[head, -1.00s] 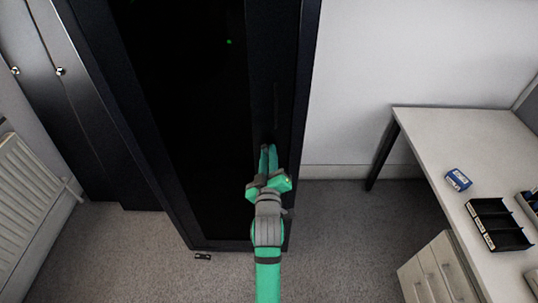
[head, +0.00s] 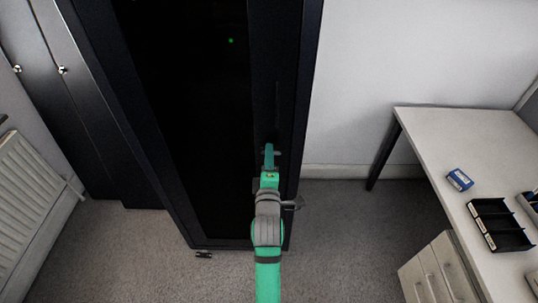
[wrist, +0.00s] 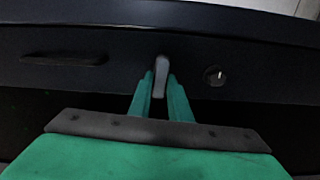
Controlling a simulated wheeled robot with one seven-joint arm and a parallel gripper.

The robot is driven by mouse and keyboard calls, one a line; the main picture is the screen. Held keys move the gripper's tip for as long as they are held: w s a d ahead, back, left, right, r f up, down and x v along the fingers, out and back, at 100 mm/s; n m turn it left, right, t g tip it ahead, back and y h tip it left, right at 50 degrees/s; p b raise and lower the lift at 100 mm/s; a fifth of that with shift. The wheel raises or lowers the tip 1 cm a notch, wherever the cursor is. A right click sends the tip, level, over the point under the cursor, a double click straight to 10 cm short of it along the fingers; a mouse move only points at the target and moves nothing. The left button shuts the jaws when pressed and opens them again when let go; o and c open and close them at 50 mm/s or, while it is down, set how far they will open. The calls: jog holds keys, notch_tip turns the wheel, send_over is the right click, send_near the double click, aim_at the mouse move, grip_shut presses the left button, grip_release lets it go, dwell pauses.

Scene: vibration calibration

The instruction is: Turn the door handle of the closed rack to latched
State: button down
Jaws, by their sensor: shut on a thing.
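The closed rack (head: 185,130) is a tall black cabinet with a dark door panel and a frame strip (head: 284,70) down its right side. My green gripper (head: 268,158) reaches to this strip at the door's lower half. In the wrist view my gripper (wrist: 160,92) has its two fingers on either side of the small light grey door handle (wrist: 161,70), shut on it. There the handle stands across the strip, which runs left to right. A round lock (wrist: 213,76) is to its right. In the head view the fingers mostly hide the handle.
A pale desk (head: 440,135) with black trays (head: 498,224) and a blue box (head: 459,180) stands at right, a drawer unit (head: 437,270) below it. A radiator (head: 28,180) is at far left. Carpet (head: 340,230) is clear between rack and desk.

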jog(key=shift+f+n, duration=0.1)
jog(key=shift+n, duration=0.4)
jog(key=c, duration=1.6)
grip_release()
jog(key=shift+c, duration=0.2)
jog(key=s, duration=1.1)
jog(key=shift+w, duration=0.1)
